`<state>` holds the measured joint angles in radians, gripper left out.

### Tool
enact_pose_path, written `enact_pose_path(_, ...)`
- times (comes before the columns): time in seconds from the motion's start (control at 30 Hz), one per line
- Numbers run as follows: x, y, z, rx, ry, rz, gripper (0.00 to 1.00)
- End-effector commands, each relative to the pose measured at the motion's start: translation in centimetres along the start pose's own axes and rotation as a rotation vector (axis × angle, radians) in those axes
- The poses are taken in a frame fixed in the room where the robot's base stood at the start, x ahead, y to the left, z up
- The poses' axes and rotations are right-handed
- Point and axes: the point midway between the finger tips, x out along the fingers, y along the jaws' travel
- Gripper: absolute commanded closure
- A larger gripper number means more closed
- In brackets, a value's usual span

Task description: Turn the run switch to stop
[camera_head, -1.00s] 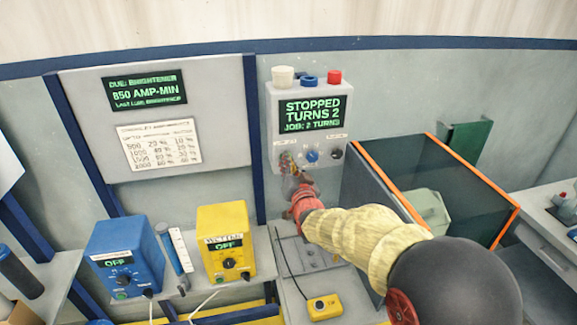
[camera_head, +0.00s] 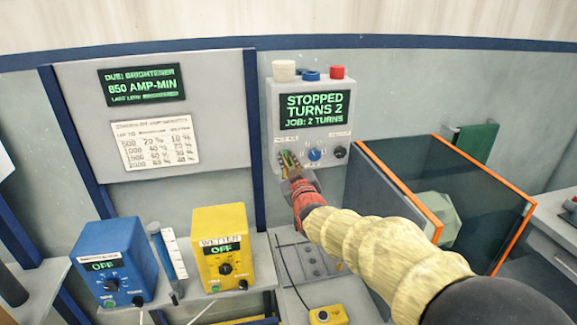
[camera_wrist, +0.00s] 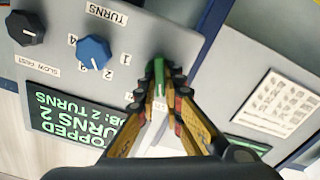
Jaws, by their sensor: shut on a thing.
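The grey control box (camera_head: 274,105) on the wall has a display (camera_head: 315,110) that reads "STOPPED TURNS 2 JOB: 2 TURNS". My gripper (camera_head: 289,163) is at the box's lower left. In the wrist view, which shows the box upside down, my gripper (camera_wrist: 159,88) is shut on the green run switch (camera_wrist: 158,70), one finger on each side. The fingers hide most of the switch's label and its marks. A blue turns knob (camera_head: 314,155) and a black knob (camera_head: 340,152) sit to its right.
An orange-edged, dark-panelled enclosure (camera_head: 450,168) stands right of my arm. A blue unit (camera_head: 120,262) and a yellow unit (camera_head: 225,245), both showing OFF, stand on the shelf at left. A yellow pendant (camera_head: 326,316) lies below my arm.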

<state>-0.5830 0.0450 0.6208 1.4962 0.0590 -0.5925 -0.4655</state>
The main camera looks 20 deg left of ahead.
Motion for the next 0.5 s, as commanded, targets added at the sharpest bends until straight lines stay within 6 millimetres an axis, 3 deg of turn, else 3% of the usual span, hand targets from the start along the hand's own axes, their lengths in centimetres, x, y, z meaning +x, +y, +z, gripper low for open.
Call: enact_pose_path(0.5, 0.00, -0.19, 0.15, -0.202, -0.002, -0.001, 1.00)
